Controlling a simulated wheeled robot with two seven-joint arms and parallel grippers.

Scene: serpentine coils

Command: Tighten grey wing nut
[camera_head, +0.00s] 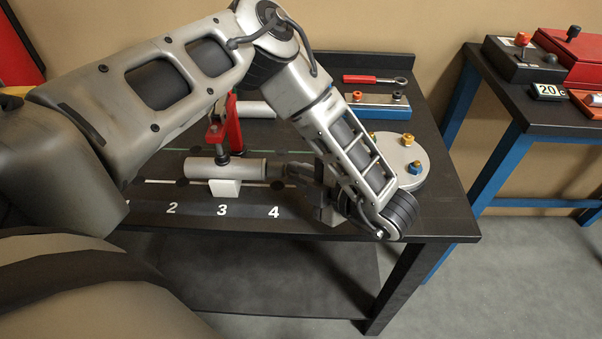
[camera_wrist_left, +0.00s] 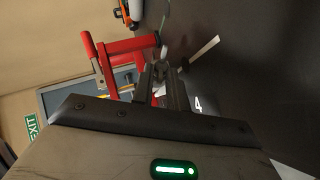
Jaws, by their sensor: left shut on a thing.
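My left gripper (camera_head: 318,190) is low over the bench, at the right end of a grey cylinder (camera_head: 238,168). In the left wrist view its fingers (camera_wrist_left: 161,78) are closed together on a small grey piece, which appears to be the grey wing nut. The fingers and wrist hide most of that piece, so its wings and angle cannot be made out. The cylinder lies level above a white block (camera_head: 225,188), under a red clamp (camera_head: 222,127). The red clamp also shows in the left wrist view (camera_wrist_left: 107,60). My right gripper is not in view.
The black bench (camera_head: 440,205) has numbers along its front edge. A round grey plate (camera_head: 430,165) with coloured knobs lies to the right. Behind are a blue-sided block (camera_head: 375,108) and a red-handled tool (camera_head: 362,79). A second bench (camera_head: 540,112) stands at right, across a gap.

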